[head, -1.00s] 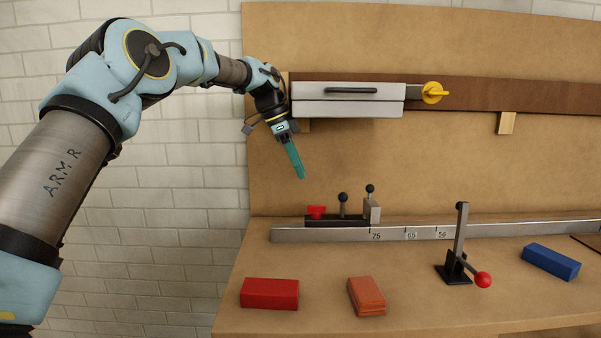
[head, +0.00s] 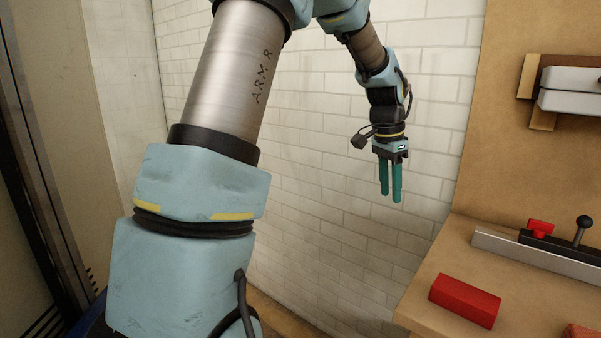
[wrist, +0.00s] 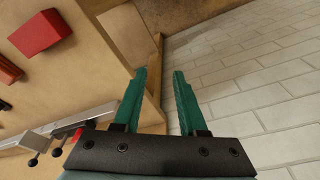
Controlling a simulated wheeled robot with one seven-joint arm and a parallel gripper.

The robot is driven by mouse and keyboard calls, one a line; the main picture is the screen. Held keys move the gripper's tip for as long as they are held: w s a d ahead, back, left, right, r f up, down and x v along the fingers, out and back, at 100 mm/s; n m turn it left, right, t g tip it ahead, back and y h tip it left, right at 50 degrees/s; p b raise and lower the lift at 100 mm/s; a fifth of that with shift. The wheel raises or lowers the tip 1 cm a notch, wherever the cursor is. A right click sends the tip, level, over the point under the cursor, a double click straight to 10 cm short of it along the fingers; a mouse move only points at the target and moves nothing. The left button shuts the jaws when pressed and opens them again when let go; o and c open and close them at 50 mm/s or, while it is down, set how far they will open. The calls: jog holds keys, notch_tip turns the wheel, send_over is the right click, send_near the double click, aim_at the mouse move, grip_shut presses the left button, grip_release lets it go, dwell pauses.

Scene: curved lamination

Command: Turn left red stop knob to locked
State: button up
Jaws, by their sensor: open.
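The red stop knob (head: 540,227) sits at the left end of the black stop block (head: 565,243) on the metal rail, at the right of the head view. In the wrist view a small red part (wrist: 76,137) shows at the rail's end. My gripper (head: 391,197) hangs in front of the white brick wall, left of the bench and apart from the knob, fingers pointing down. Its two green fingers are parted and empty, as the wrist view (wrist: 160,72) also shows.
A red block (head: 465,300) lies on the bench near its left edge. A ball-topped lever (head: 583,229) stands beside the knob. A pale clamp box (head: 572,90) is on the back panel. The space left of the bench is clear.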

jog(key=s+a+f+n, duration=0.2)
jog(key=s+a+n, duration=0.2)
jog(key=a, duration=0.5)
jog(key=s+a+f+n+y, duration=0.1)
jog(key=s+a+n, duration=0.3)
jog(key=a, duration=0.5)
jog(key=s+a+f+n+t, duration=0.1)
jog(key=s+a+f+n, duration=0.2)
jog(key=a, duration=0.7)
jog(key=shift+s+f+n+y, duration=0.3)
jog(key=shift+s+f+n, duration=0.1)
jog(key=shift+s+n, duration=0.7)
jog(key=shift+s+a, duration=0.1)
